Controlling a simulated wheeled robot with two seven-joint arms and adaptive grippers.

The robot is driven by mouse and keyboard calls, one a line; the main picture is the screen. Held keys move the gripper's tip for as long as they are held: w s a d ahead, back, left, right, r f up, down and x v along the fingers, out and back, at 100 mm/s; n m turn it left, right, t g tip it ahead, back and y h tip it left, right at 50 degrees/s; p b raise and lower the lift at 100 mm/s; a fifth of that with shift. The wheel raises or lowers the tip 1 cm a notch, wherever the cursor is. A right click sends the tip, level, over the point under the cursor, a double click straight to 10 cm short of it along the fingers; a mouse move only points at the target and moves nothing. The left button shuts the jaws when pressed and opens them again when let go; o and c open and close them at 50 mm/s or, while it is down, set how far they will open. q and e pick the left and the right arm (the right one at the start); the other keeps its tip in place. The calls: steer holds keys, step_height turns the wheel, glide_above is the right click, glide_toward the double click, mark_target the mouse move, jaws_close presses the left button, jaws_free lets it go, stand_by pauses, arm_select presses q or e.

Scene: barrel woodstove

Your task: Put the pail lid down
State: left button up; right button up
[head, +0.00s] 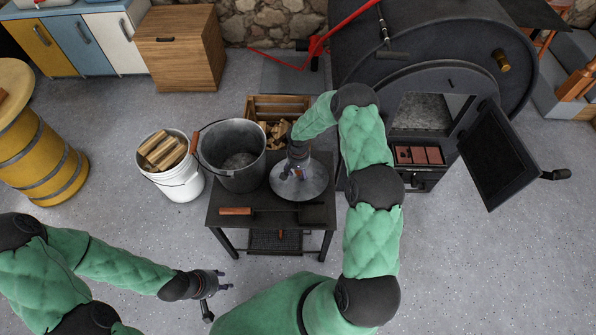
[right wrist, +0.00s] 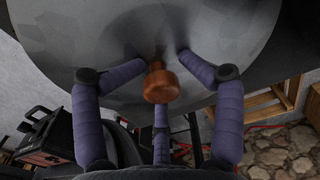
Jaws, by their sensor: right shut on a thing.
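The pail lid (head: 290,190) is a round grey metal disc, over the right part of the dark table, beside the pail. My right gripper (head: 297,168) is above it. In the right wrist view the lid (right wrist: 100,35) fills the top, and the fingers of my right gripper (right wrist: 158,72) close in around its brown wooden knob (right wrist: 161,84). I cannot tell whether the lid touches the table. The grey metal pail (head: 235,178) stands open to its left. My left gripper (head: 215,296) is low in front of the table, its fingers spread and empty.
The dark table (head: 262,223) also holds a wooden-handled tool (head: 237,211) along its front. A white bucket of firewood (head: 183,184) stands left. A wooden crate (head: 277,104) is behind. The barrel stove (head: 430,50) with its open door (head: 498,155) is on the right.

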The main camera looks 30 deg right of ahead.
step_height(320, 180, up, 11)
steer(key=p, duration=0.3)
steer(key=shift+w+r+p, duration=0.1)
steer(key=shift+w+p, duration=0.05)
steer(key=shift+p, duration=0.15)
steer(key=s+a+f+n+y, duration=0.1)
steer(key=s+a+f+y, duration=0.15)
steer(key=s+a, duration=0.35)
steer(key=s+a+f+n+y, duration=0.1)
steer(key=s+a+f, duration=0.2)
steer(key=a, duration=0.5)
steer(key=s+a+n, duration=0.1)
steer(key=s+a, duration=0.3)
steer(key=s, duration=0.3)
steer(key=s+a, duration=0.4)
steer(key=s, duration=0.4)
steer(key=shift+s+a+n+t, duration=0.25)
steer(key=shift+a+n+t, duration=0.05)
steer(key=shift+n, duration=0.1)
steer(key=shift+y, duration=0.25)
